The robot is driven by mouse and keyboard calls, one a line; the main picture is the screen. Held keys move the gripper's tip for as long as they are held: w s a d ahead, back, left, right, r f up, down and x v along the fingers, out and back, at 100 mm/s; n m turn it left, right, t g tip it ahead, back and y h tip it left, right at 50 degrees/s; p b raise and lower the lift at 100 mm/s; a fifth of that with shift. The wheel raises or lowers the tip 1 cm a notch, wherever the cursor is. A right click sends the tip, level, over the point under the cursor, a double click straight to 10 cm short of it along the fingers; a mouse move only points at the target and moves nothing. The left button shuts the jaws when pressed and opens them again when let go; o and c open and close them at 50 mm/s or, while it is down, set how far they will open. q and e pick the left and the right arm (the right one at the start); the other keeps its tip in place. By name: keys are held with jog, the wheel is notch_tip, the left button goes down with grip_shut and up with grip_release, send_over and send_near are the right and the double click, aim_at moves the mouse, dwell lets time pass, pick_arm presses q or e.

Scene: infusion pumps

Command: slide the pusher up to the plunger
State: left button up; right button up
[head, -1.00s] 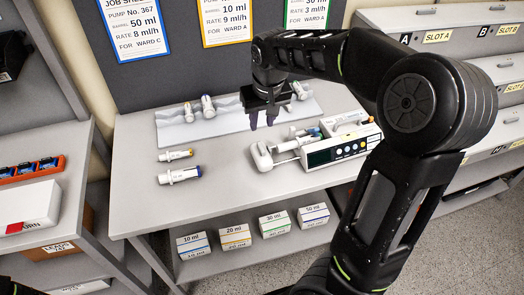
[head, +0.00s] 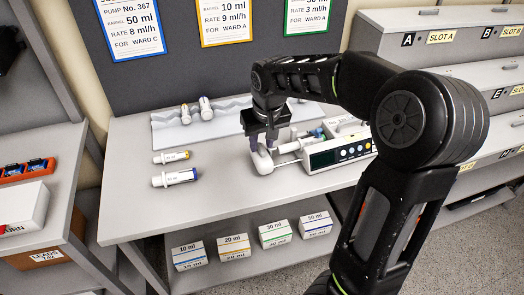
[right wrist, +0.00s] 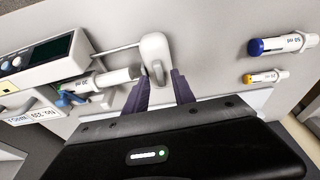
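The infusion pump (head: 338,152) lies on the table with a syringe (right wrist: 100,82) along its side. The white pusher (head: 262,162) stands at the pump's left end; in the right wrist view the pusher (right wrist: 155,52) sits on a thin rod (right wrist: 115,47). The syringe's plunger (right wrist: 134,73) points at the pusher, with its end close to it; whether they touch is unclear. My right gripper (head: 262,145) is at the pusher. In the right wrist view its dark fingers (right wrist: 159,80) are apart, one on each side of the pusher's near end. My left gripper is out of view.
Two loose syringes, one yellow-ended (head: 171,157) and one blue-ended (head: 175,177), lie left of the pump. A grey rack (head: 170,125) with syringes stands behind. The front of the table is clear.

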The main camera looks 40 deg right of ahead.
jog(key=shift+f, duration=0.1)
jog(key=shift+f+b, duration=0.45)
dwell(0.5)
grip_shut()
